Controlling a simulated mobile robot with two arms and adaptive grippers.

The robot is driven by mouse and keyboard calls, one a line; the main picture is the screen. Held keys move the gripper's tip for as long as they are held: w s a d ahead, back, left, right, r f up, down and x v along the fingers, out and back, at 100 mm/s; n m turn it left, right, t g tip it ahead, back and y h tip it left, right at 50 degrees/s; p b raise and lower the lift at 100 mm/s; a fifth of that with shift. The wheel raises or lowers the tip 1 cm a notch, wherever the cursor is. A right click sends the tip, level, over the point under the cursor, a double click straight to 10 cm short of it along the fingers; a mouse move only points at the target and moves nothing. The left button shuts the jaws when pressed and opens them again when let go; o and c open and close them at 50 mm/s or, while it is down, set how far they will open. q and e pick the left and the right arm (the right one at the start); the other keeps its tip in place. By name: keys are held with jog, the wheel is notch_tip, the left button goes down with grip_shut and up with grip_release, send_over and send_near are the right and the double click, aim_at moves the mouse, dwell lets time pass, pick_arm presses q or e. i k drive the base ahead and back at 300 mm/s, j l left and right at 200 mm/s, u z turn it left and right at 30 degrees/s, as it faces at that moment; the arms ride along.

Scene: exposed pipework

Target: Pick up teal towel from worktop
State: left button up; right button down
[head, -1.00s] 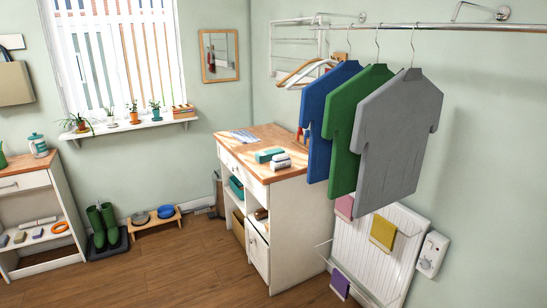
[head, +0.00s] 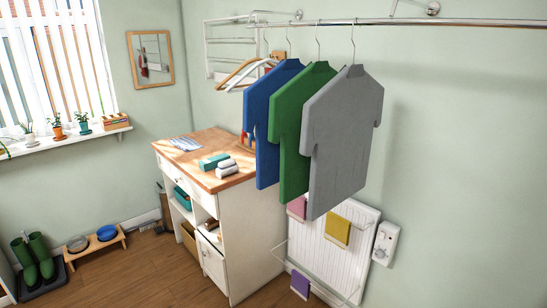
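On the wooden worktop (head: 196,145) of the white cabinet lies a small teal item (head: 213,161), which looks like the folded teal towel. It sits left of a small stack of white or grey folded cloths (head: 227,168), close to it. A second teal thing (head: 182,198) is on an open shelf inside the cabinet, below the worktop. Neither of my grippers shows in the head view.
Blue, green and grey shirts (head: 340,140) hang from a rail to the right of the worktop. A radiator (head: 318,253) with small cloths is below them. Green boots (head: 38,255) and a bowl stand (head: 95,243) are at left. Wooden floor is open before the cabinet.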

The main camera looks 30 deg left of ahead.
aim_at(206, 165)
jog(key=j+z, duration=0.25)
jog(key=j, duration=0.45)
jog(key=i+j+z, duration=0.1)
jog(key=j+z, duration=0.2)
jog(key=j, duration=0.35)
jog(key=k+j+z, duration=0.1)
jog(key=j+z, duration=0.15)
jog(key=j, duration=0.45)
jog(key=k+j+z, duration=0.1)
jog(key=j+z, duration=0.15)
jog(key=j, duration=0.4)
